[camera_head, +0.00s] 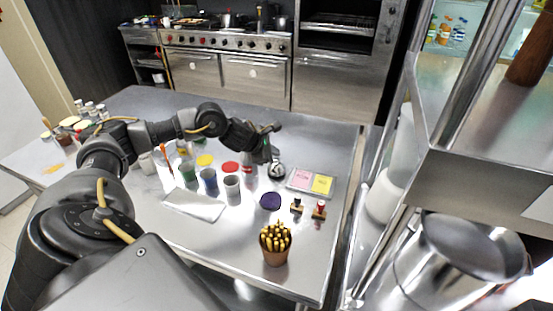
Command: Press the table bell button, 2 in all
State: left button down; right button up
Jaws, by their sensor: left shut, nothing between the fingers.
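The table bell (276,172) is a small silver dome on a dark base, standing on the steel table (330,220) just left of a pink and yellow pad set. My left arm reaches in from the left across the table. My left gripper (270,153) points down and is shut and empty, with its tips right at the top of the bell. I cannot tell whether the tips touch the button, as the gripper hides the bell's top. My right gripper is out of view.
Several cups (209,181) and coloured discs stand left of the bell. The pink and yellow pads (312,182) lie to its right. Two stamps (319,210), a purple disc (270,201) and a copper pencil cup (275,246) are nearer. A steel shelf rises at the right.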

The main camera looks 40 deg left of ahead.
pick_arm(q)
notch_tip(320, 180, up, 5)
jog(key=p, duration=0.3)
dwell(0.4)
dwell(1.2)
dwell(1.3)
